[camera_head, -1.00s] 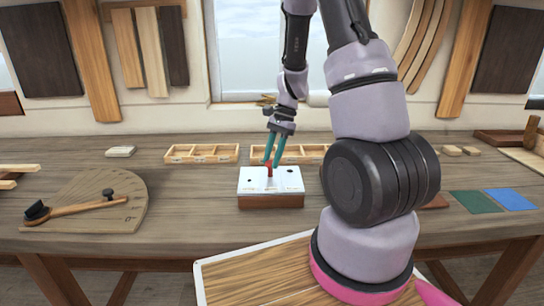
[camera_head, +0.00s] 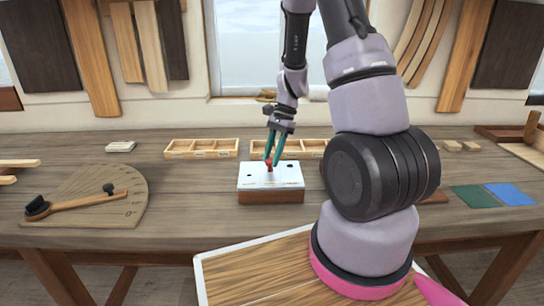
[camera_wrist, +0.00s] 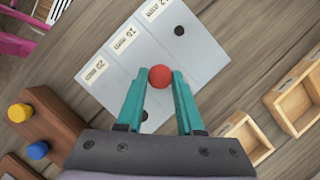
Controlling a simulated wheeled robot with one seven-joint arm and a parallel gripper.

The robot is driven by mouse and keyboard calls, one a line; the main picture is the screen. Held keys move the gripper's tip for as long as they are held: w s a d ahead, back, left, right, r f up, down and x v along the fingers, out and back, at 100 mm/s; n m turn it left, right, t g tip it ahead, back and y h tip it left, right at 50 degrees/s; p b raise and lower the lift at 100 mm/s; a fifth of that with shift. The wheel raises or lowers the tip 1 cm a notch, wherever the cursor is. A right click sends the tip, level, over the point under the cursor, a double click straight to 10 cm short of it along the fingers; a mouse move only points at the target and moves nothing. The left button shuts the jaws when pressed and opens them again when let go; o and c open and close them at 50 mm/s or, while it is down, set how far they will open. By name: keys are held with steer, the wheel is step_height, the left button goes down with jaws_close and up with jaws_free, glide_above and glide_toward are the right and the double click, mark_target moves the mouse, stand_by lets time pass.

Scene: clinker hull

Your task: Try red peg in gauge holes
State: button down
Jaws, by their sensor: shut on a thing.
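The red peg (camera_head: 268,164) is held between the teal fingers of my gripper (camera_head: 275,150). In the wrist view its round red end (camera_wrist: 160,76) shows between the fingertips (camera_wrist: 158,80). The white-topped gauge block (camera_head: 258,183) stands on the bench under my gripper. Its pale top (camera_wrist: 120,68) carries the labels 20, 16 and 12. Two dark holes show on either side of the peg, and the peg covers the middle spot by the 16 label. How deep the peg sits there cannot be told.
In the wrist view a brown block (camera_wrist: 62,118) bears yellow and blue pegs. Open wooden trays (camera_head: 201,148) stand behind the gauge block. A fan-shaped board (camera_head: 85,212) with a dark-ended wooden tool lies to the left. Green and blue squares (camera_head: 512,194) lie at the right.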

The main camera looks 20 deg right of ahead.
steer(key=shift+r, duration=2.6)
